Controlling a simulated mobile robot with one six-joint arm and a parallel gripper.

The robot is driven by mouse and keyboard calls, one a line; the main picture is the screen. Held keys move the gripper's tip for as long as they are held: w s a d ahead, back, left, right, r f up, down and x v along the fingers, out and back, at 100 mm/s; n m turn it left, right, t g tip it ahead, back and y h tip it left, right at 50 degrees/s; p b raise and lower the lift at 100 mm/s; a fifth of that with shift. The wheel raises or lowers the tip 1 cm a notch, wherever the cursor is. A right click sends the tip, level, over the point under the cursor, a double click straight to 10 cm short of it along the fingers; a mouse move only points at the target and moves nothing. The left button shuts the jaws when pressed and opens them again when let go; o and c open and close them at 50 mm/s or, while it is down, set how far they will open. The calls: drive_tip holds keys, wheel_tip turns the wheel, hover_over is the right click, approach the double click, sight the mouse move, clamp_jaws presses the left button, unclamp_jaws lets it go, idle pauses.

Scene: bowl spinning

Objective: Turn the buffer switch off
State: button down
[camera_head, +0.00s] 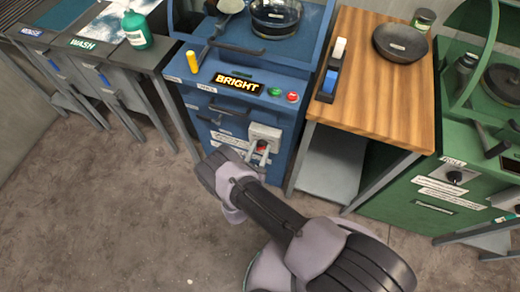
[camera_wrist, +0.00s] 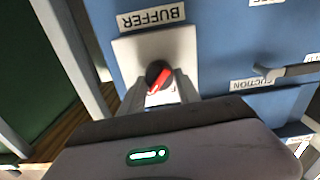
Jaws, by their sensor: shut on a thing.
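The buffer switch is a black and red knob (camera_wrist: 158,76) on a pale square box (camera_wrist: 126,52) on the blue machine's front. A BUFFER label (camera_wrist: 151,18) shows upside down beside the box in the wrist view. In the head view the pale box (camera_head: 265,131) sits low on the machine, with the red of the knob (camera_head: 263,145) showing. My gripper (camera_head: 261,156) is at the box, with a finger on each side of the knob, shut on it. In the wrist view my gripper (camera_wrist: 160,92) hides the box's near edge.
The blue machine carries a lit BRIGHT display (camera_head: 237,84), a green button (camera_head: 274,92) and a red button (camera_head: 292,97). A wooden-topped table (camera_head: 360,100) stands to its right, with a dark bowl (camera_head: 400,43) on it. A WASH station (camera_head: 100,48) is left. Floor in front is clear.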

drive_tip(key=n, duration=0.3)
drive_tip(key=shift+f+n+b, duration=0.15)
drive_tip(key=shift+n+b, duration=0.25)
drive_tip(key=n+b, duration=0.1)
drive_tip(key=n, duration=0.3)
drive_tip(key=shift+a+n, duration=0.1)
drive_tip(key=shift+n, duration=0.2)
drive_tip(key=n+b, duration=0.1)
drive_tip(key=n, duration=0.3)
drive_tip(key=shift+f+n+b, duration=0.15)
drive_tip(key=shift+n+b, duration=0.8)
drive_tip(key=shift+n, duration=1.45)
drive_tip(key=c, duration=0.9)
unclamp_jaws()
drive_tip(key=shift+a, duration=0.1)
